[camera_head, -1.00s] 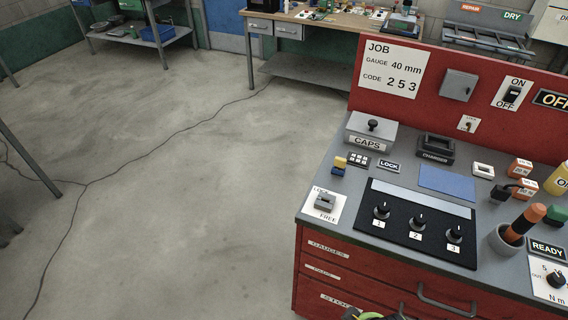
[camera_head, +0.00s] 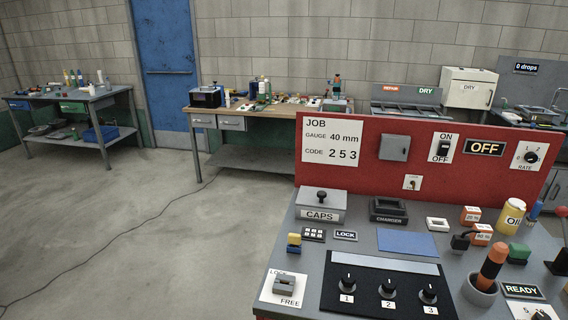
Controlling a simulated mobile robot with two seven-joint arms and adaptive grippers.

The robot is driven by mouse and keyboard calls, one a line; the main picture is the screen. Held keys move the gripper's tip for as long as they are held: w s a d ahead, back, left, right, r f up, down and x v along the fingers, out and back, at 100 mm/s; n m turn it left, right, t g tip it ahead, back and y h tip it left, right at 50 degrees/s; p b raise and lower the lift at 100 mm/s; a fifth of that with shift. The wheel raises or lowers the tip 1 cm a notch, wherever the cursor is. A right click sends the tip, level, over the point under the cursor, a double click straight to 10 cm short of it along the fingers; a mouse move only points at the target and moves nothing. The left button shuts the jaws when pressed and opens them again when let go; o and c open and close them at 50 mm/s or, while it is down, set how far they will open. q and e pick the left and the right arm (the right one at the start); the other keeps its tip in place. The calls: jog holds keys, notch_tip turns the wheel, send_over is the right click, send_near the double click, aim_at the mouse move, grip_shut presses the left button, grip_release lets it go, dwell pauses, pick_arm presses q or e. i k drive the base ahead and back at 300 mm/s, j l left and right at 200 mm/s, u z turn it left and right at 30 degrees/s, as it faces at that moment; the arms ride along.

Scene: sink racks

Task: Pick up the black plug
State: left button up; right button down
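A small black plug-like piece (camera_head: 461,241) lies on the grey bench top, to the right of a white square frame and touching or just in front of an orange-and-white box (camera_head: 482,235). A thin dark lead seems to rise from it, but it is too small to be sure. A white socket plate (camera_head: 412,182) is on the red back panel above the bench. Neither of my grippers is in view.
The bench (camera_head: 262,258) holds a CAPS box (camera_head: 322,214), a black charger (camera_head: 388,217), a blue mat (camera_head: 407,242), a black panel with three knobs (camera_head: 340,298), an orange-handled tool in a grey cup (camera_head: 480,292) and a yellow can (camera_head: 511,216). Open floor lies to the left.

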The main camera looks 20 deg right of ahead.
aim_at(459, 243)
jog(key=z, duration=1.7)
